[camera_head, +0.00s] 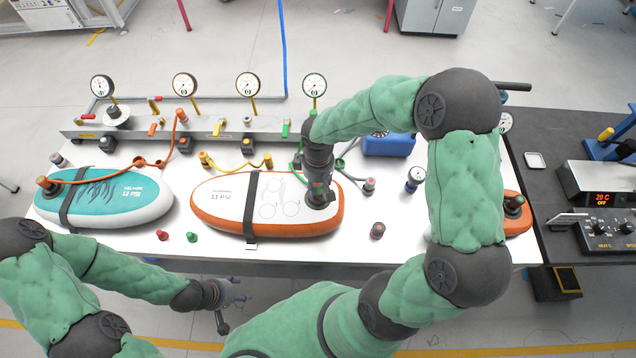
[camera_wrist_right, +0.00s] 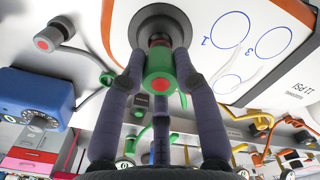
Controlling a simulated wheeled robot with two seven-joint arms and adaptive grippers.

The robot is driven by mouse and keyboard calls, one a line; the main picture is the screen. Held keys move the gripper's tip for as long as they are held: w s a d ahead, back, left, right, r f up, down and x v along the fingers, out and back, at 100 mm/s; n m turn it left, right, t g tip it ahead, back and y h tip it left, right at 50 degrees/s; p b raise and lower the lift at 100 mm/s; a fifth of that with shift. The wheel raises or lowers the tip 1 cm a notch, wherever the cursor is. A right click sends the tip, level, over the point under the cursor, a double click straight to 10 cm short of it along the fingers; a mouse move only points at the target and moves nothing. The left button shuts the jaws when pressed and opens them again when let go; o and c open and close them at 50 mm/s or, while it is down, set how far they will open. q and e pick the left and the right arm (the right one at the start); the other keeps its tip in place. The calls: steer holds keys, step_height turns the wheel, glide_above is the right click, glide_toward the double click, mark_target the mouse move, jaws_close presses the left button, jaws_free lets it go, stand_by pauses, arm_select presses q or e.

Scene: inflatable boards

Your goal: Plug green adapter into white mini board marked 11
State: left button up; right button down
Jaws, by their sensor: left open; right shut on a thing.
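The white mini board (camera_head: 240,202) with orange sides, marked 11 PSI, lies in the middle of the table under a dark strap. It also shows in the right wrist view (camera_wrist_right: 262,62). My right gripper (camera_head: 320,194) is over its right end. In the right wrist view its fingers are shut around the green adapter (camera_wrist_right: 159,87). The adapter lines up with the board's dark round valve (camera_wrist_right: 160,28), with a red part between them; whether it is fully seated I cannot tell. My left gripper (camera_head: 238,301) is open and empty, in front of the table's edge.
A teal board marked 12 PSI (camera_head: 128,197) lies at the left with an orange hose. A manifold (camera_head: 228,126) with gauges runs along the back. Loose red (camera_head: 162,235) and green (camera_head: 192,237) plugs lie at the front. A blue box (camera_head: 388,146) stands behind my right arm.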

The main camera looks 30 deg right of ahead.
steer(key=shift+f+b, duration=0.8)
steer(key=shift+f, duration=0.25)
steer(key=c, duration=0.8)
jaws_free()
steer(key=shift+c, duration=0.2)
step_height(320, 180, up, 12)
